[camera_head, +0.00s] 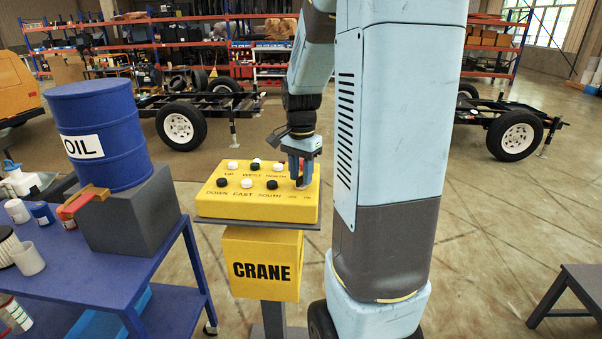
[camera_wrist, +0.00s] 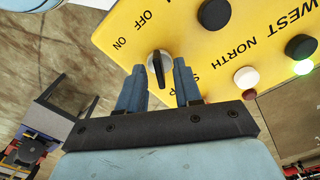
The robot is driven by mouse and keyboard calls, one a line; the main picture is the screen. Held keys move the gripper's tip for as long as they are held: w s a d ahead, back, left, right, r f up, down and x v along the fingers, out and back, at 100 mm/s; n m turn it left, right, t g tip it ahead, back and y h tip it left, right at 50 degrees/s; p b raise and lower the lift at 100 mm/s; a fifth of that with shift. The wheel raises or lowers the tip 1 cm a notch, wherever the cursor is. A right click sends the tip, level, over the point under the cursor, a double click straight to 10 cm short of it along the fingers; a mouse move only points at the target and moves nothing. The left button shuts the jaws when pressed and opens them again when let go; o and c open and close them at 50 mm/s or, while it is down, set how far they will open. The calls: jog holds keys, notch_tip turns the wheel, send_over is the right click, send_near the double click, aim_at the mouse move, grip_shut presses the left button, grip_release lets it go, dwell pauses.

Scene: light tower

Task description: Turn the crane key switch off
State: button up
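Several black and white buttons (camera_head: 247,183) sit left of the switch in the head view. A green light (camera_wrist: 303,67) glows by a black button in the wrist view. A blue cart (camera_head: 165,280) with an oil drum (camera_head: 103,135) stands left of the box.

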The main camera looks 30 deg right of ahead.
grip_shut()
dwell(0.3)
dwell(0.5)
jog(key=n, duration=0.5)
jog(key=shift+n, duration=0.4)
jog(key=n, duration=0.6)
dwell(0.4)
grip_release()
